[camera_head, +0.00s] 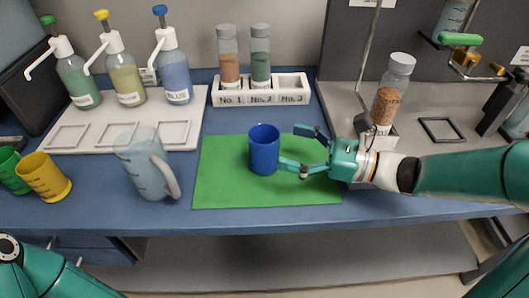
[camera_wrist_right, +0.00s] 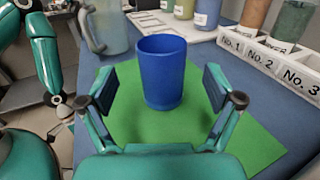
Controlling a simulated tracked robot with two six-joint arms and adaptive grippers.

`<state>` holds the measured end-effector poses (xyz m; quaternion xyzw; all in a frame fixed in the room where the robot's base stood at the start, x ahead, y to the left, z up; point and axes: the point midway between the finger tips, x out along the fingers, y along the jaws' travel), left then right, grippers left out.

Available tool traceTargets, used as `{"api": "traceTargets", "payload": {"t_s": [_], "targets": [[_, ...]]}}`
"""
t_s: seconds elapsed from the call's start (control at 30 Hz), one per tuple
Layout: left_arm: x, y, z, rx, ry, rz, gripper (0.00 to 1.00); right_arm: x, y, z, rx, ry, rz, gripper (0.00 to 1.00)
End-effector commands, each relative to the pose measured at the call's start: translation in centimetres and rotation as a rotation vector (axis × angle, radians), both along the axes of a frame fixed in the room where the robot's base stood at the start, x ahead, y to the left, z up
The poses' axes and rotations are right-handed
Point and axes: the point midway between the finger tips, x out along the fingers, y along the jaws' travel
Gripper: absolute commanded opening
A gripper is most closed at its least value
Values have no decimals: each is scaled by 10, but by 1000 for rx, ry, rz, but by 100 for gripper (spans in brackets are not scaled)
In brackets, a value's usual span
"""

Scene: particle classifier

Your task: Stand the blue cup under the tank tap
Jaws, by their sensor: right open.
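The blue cup (camera_head: 264,150) stands upright on the green mat (camera_head: 225,188), near its middle. My right gripper (camera_head: 292,148) reaches in from the right, level with the cup. Its fingers are spread, with the tips just to the right of the cup. In the right wrist view the blue cup (camera_wrist_right: 162,75) stands centred ahead, between and beyond the open fingers. A tap with a green handle (camera_head: 460,39) and brass body is at the upper right, beside a partly cut-off clear tank (camera_head: 453,16). Part of my left arm shows at the lower left; its gripper is out of view.
A clear jug (camera_head: 143,166) stands left of the mat, with yellow (camera_head: 45,178) and green (camera_head: 12,170) cups farther left. Pump bottles and a white rack (camera_head: 260,97) with two jars stand behind. A jar of brown grains (camera_head: 391,97) stands behind my right arm, near a black square frame (camera_head: 442,139).

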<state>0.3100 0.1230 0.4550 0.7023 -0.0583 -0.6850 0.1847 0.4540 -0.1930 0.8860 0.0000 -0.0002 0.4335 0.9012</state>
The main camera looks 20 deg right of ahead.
Motion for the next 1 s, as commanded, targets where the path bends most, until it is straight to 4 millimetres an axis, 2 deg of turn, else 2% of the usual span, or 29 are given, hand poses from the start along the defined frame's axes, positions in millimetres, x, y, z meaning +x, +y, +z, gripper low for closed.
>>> {"api": "traceTargets", "payload": {"t_s": [0.27, 0.6, 0.87, 1.0], "targets": [[0, 0, -2, 0, 0, 0, 40, 12, 15, -1, 0, 1, 2, 91], [0, 0, -6, 0, 0, 0, 40, 40, 46, -1, 0, 0, 1, 91], [0, 0, -6, 0, 0, 0, 40, 42, 47, -1, 0, 1, -3, 91], [0, 0, -6, 0, 0, 0, 40, 42, 47, -1, 0, 1, -3, 69]]}}
